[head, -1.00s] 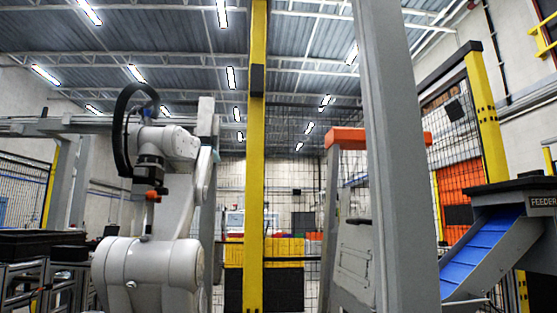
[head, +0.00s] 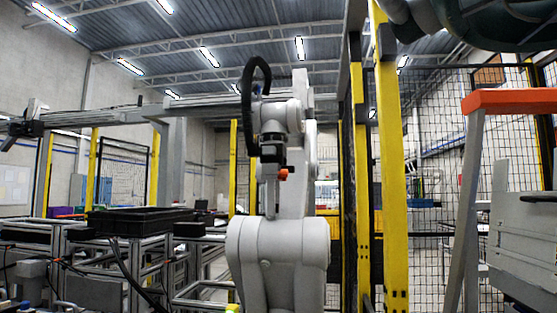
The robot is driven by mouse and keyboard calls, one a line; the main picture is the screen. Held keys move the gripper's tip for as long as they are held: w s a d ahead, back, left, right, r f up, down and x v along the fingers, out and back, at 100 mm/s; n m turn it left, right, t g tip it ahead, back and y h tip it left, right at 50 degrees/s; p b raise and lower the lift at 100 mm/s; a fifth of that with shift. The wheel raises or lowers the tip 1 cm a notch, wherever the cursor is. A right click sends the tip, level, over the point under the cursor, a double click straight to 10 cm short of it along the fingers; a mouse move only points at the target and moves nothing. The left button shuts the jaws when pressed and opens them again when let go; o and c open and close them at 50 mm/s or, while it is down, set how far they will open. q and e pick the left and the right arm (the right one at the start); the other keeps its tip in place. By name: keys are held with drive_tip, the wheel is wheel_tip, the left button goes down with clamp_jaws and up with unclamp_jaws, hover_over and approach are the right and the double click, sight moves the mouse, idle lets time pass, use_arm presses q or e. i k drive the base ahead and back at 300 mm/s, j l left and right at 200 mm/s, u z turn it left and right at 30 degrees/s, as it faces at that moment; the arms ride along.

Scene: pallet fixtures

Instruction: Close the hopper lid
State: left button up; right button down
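I see no hopper lid that I can make out in the head view. The feeder with its blue chute is not in the picture now. Neither of my grippers is visible. A dark, rounded, smooth part (head: 480,18) hangs into the top right corner, close to the camera. I cannot tell for sure whether it is one of my arm links, and no fingers show on it.
A white industrial robot arm (head: 277,250) stands in the middle. Left of it, a black tray (head: 140,222) lies on metal frames. A yellow post (head: 391,180) and mesh fence stand right of it. An orange-topped stand (head: 510,101) is at the far right.

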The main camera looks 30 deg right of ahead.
sight(522, 240)
drive_tip(key=i+z, duration=0.5)
drive_tip(key=z, duration=0.2)
drive_tip(key=i+j+z, duration=0.3)
drive_tip(key=k+l, duration=0.05)
drive_tip(key=l, duration=0.05)
